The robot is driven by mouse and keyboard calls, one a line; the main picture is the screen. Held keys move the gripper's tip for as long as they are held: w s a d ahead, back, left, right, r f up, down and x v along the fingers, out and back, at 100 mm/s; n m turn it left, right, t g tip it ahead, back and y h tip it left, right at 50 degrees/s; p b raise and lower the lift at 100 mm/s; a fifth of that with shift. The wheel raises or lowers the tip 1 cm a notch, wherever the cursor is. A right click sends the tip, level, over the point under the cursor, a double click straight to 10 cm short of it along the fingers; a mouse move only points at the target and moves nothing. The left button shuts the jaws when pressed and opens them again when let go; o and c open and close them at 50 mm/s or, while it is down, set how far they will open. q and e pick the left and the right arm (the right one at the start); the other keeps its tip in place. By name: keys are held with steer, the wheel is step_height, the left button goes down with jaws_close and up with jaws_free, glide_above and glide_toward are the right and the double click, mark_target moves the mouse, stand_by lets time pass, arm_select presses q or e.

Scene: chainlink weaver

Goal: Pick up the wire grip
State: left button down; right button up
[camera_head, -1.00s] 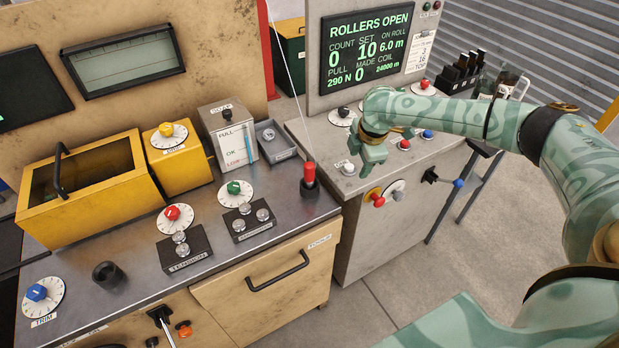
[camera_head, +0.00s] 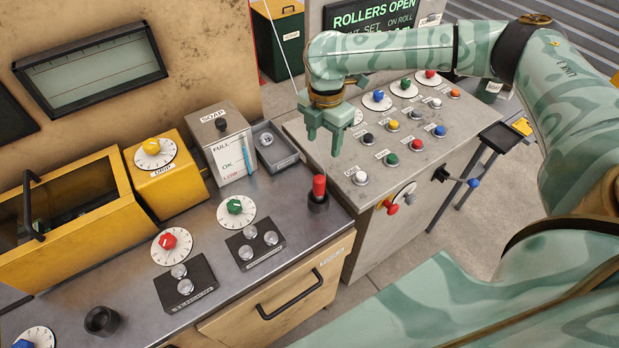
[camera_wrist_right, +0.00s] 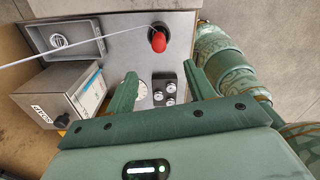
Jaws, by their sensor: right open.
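The wire grip appears to be the red-handled piece (camera_head: 319,186) standing upright in a black round holder near the right end of the metal bench. In the right wrist view its red end (camera_wrist_right: 158,41) shows beyond the fingertips, a little above the gap between them. My right gripper (camera_head: 325,138) is open and empty, above the red handle in the head view and apart from it. Its two spread fingers also show in the right wrist view (camera_wrist_right: 160,72). My left gripper is not in view.
A thin pale wire (camera_wrist_right: 85,49) crosses near the red handle. The soap box (camera_head: 222,145) and a grey tray (camera_head: 275,147) stand left of it. A button panel (camera_head: 400,140) lies to the right. An empty black cup (camera_head: 102,320) sits at the bench's front left.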

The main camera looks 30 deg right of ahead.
mark_target(319, 178)
step_height(319, 178, down, 10)
steer(key=shift+f+b, duration=0.1)
steer(key=shift+b, duration=0.9)
steer(key=shift+a+f, duration=0.1)
steer(key=shift+f, duration=0.4)
steer(key=f, duration=0.2)
steer(key=f+b, duration=0.1)
steer(key=f, duration=0.2)
steer(key=shift+w+a, duration=0.15)
steer(key=shift+a, duration=0.05)
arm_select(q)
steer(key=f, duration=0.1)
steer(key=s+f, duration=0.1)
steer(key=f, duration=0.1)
arm_select(e)
steer(key=shift+r, duration=0.1)
steer(key=shift+c, duration=0.3)
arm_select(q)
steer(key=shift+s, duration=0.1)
arm_select(e)
steer(key=c, duration=1.1)
steer(key=shift+r, duration=0.1)
